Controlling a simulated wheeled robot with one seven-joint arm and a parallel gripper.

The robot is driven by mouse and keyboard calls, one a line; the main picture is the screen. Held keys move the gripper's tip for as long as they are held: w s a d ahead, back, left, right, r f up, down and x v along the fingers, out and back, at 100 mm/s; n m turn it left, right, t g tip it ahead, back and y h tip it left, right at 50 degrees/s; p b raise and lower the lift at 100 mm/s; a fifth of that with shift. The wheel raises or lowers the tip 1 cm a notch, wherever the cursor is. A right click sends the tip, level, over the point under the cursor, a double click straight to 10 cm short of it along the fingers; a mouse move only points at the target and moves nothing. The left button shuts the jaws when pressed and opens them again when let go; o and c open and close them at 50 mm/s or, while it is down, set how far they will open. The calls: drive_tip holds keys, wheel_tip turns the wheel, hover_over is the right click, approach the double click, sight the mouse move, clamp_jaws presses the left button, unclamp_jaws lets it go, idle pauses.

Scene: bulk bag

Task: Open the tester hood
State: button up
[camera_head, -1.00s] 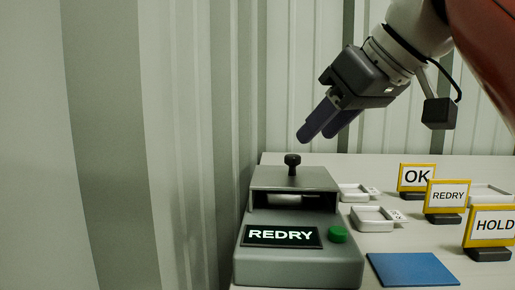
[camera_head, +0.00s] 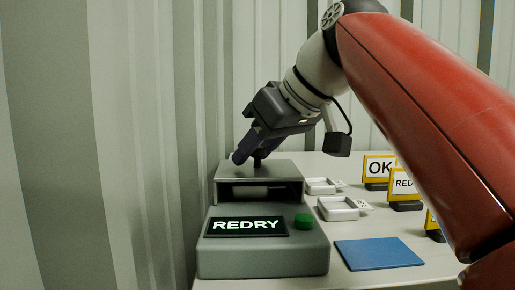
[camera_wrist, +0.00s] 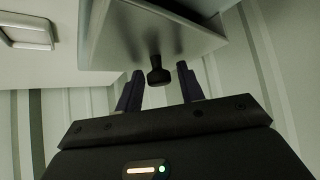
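The tester (camera_head: 265,262) is a grey box with a lit display (camera_head: 246,226) reading REDRY and a green button (camera_head: 303,221). Its hood (camera_head: 258,170) is down at the back, with a whitish thing partly visible in the front opening. My gripper (camera_head: 245,155) is at the hood top. In the wrist view its two fingers (camera_wrist: 158,90) are apart, one on each side of the dark hood knob (camera_wrist: 159,75), with gaps visible on both sides. In the head view the knob is mostly hidden by the fingers.
White trays (camera_head: 338,208) stand right of the tester. A blue mat (camera_head: 378,253) lies in front of them. Yellow-framed signs, including OK (camera_head: 379,168), stand farther right, partly behind my arm. A corrugated wall (camera_head: 130,130) runs close along the left.

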clamp_jaws()
drive_tip(key=shift+w, duration=0.1)
drive_tip(key=w+p, duration=0.3)
drive_tip(key=w, duration=0.2)
drive_tip(key=w+p, duration=0.3)
drive_tip(key=w, duration=0.2)
drive_tip(key=shift+w+d+r, duration=0.15)
drive_tip(key=shift+w+r, duration=0.05)
drive_tip(key=shift+w+f, duration=0.2)
drive_tip(key=shift+w, duration=0.1)
drive_tip(key=shift+o, duration=0.8)
unclamp_jaws()
drive_tip(key=shift+r, duration=0.1)
drive_tip(key=p+v, duration=0.1)
drive_tip(key=v, duration=0.6)
drive_tip(key=shift+s+d+r, duration=0.2)
drive_tip(key=shift+s+r, duration=0.05)
